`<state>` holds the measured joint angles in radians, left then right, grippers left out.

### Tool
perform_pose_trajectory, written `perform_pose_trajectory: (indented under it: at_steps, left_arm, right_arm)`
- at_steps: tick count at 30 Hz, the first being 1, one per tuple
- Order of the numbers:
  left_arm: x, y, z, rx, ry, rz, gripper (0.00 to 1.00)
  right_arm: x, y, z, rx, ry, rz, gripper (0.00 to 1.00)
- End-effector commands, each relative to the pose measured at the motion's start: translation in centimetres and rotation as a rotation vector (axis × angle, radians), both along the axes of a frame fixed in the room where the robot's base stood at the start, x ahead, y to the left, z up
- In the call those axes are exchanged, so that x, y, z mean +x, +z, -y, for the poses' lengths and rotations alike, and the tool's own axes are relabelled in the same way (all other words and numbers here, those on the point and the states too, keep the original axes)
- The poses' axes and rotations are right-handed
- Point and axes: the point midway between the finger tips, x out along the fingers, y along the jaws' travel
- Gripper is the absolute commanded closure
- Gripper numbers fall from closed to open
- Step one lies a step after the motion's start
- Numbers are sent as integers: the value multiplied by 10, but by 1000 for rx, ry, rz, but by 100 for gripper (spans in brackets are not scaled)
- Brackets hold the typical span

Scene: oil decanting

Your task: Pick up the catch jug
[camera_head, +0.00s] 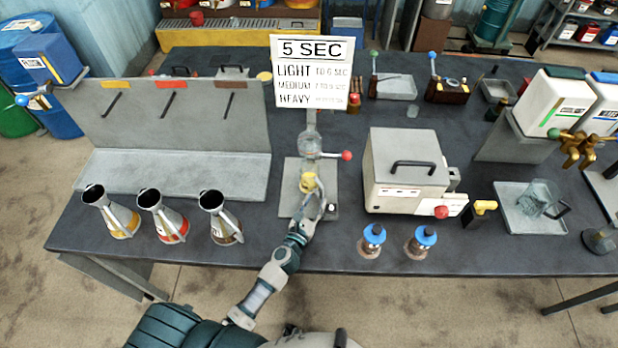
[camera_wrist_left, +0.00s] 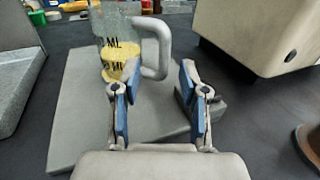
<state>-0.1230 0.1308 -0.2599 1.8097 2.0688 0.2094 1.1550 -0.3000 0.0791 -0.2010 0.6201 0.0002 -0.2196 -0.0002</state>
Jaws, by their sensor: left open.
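The catch jug (camera_head: 308,182) stands on the grey base plate of the flow-test stand, below its round cup. In the left wrist view the catch jug (camera_wrist_left: 117,45) is clear, with ML marks, yellow oil at its bottom and a grey handle (camera_wrist_left: 160,45) towards the right. My left gripper (camera_head: 322,203) is just in front of the jug. In the left wrist view its blue-padded fingers (camera_wrist_left: 158,92) are apart, with nothing between the pads and the handle just beyond the tips. The jug's top is cut off there. My right gripper is not in view.
A sign (camera_head: 312,72) and a red-knobbed valve (camera_head: 346,155) stand above the jug. A grey machine (camera_head: 405,165) is close on the right. Several metal oil cans (camera_head: 165,215) stand on the left. Another clear jug (camera_head: 540,198) sits on a tray at the right.

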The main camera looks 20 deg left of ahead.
Motion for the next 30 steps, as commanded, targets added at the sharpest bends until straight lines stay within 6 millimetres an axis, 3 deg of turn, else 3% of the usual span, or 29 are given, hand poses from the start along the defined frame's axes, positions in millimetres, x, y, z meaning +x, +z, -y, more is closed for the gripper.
perform_pose_trajectory:
  at_steps: [9, 17, 22, 30]
  left_arm:
    - [44, 4, 4, -4, 0, 2, 57]
    - [47, 4, 3, -5, 0, 2, 57]
    - [47, 4, 5, -3, 0, 1, 97]
    - [47, 5, 7, -2, 0, 2, 100]
  right_arm:
    - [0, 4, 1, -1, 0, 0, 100]
    - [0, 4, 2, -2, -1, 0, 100]
    - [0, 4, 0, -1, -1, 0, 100]
    - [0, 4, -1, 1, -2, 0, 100]
